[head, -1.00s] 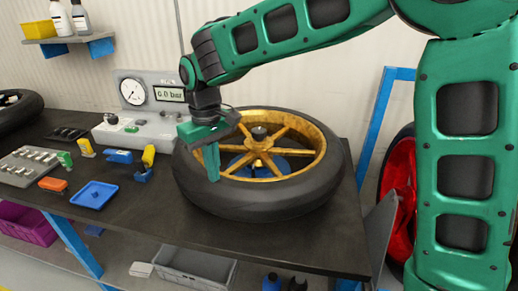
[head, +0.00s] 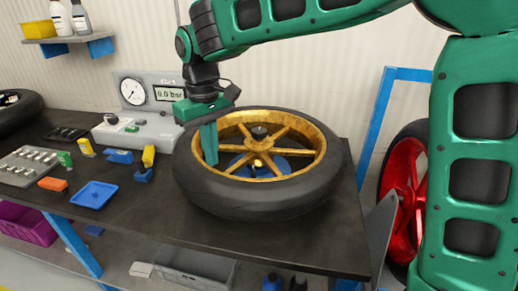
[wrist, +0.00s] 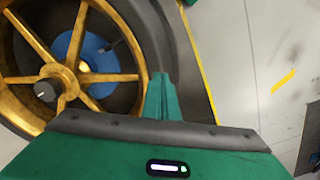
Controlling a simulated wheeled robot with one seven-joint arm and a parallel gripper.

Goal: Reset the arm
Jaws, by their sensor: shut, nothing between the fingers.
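My gripper (head: 210,146) is shut and empty. In the head view its green fingers point down over the left part of a motorcycle wheel, in front of the gold rim. In the wrist view the closed fingers (wrist: 159,98) overlap the black tyre. The wheel (head: 240,199) lies flat on the dark bench, with gold spokes and a blue disc under them. The wheel's spokes also show in the wrist view (wrist: 105,78). I cannot tell whether the fingertips touch the wheel.
A gauge unit (head: 150,130) reading 0.0 bar stands behind the wheel to the left. A blue tray (head: 92,194), an orange block (head: 53,184) and a grey tray of small parts (head: 22,170) lie on the bench (head: 140,222). A red wheel (head: 402,200) stands at the right.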

